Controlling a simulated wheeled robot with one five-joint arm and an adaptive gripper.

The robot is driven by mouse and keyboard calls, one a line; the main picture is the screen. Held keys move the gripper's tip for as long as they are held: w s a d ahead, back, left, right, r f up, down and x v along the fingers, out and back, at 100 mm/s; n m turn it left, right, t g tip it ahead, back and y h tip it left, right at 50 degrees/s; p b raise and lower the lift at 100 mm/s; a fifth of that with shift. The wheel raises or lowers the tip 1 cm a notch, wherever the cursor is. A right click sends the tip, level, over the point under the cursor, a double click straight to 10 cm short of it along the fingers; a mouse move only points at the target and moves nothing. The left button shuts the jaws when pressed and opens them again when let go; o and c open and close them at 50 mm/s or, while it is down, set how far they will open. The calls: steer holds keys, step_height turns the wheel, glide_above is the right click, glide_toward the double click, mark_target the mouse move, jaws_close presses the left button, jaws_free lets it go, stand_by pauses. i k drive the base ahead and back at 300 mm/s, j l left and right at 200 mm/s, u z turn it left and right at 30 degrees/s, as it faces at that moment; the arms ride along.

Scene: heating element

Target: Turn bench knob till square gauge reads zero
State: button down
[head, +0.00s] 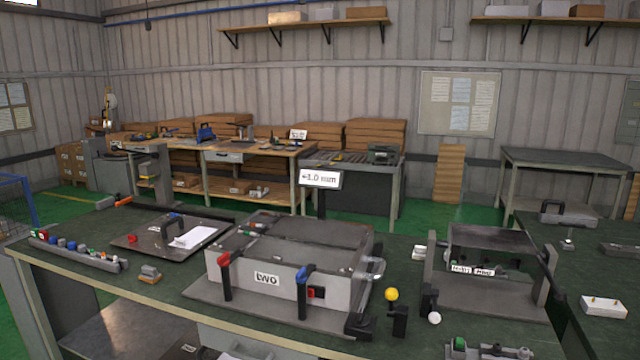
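A white sign-like readout (320,179) stands behind the box on the green bench and seems to read "+1.0 mm"; its first character is not clear. A grey box (238,271) labelled "two" sits on a dark plate, with a red-topped post (224,276) and a blue-topped post (303,291) at its front. Right of it, a yellow ball-shaped knob (391,294) tops a small black stand, and a white ball (434,318) lies lower right. I cannot tell which of these is the bench knob. My gripper is not in view.
A dark frame (492,288) with small labels stands at the right. A rail of coloured parts (78,250) and a plate with white paper (194,236) lie left. Small fittings (487,348) sit at the front edge. A second bench (590,270) adjoins at right. Green floor shows behind.

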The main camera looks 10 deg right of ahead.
mark_target(361, 319)
steer(key=i+u, duration=0.45)
steer(key=i+l+u, duration=0.15)
steer(key=i+u, duration=0.3)
steer(key=i+l+u, duration=0.4)
steer(key=i+j, duration=0.05)
steer(key=j, duration=0.05)
